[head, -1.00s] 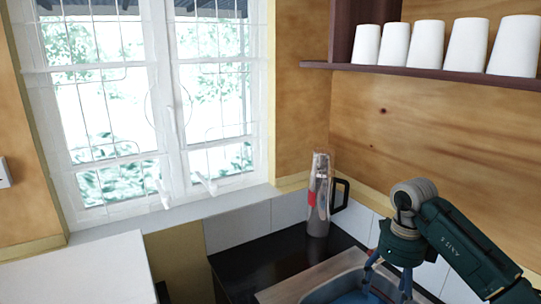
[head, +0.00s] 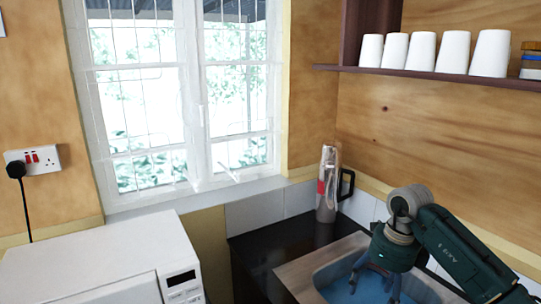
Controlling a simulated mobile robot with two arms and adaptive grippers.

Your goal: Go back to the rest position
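My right gripper (head: 375,284) comes in from the right and points down over the sink (head: 334,248). Its fingers look spread apart, with nothing visible between them, though the tips are near the lower edge of the picture. My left gripper is not in view.
A metal flask-like jug (head: 327,186) with a black handle stands on the black counter (head: 275,250) behind the sink. A white microwave (head: 100,262) is at lower left, below a wall socket (head: 33,160). Several white cups (head: 423,48) stand on the shelf (head: 420,74) above right.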

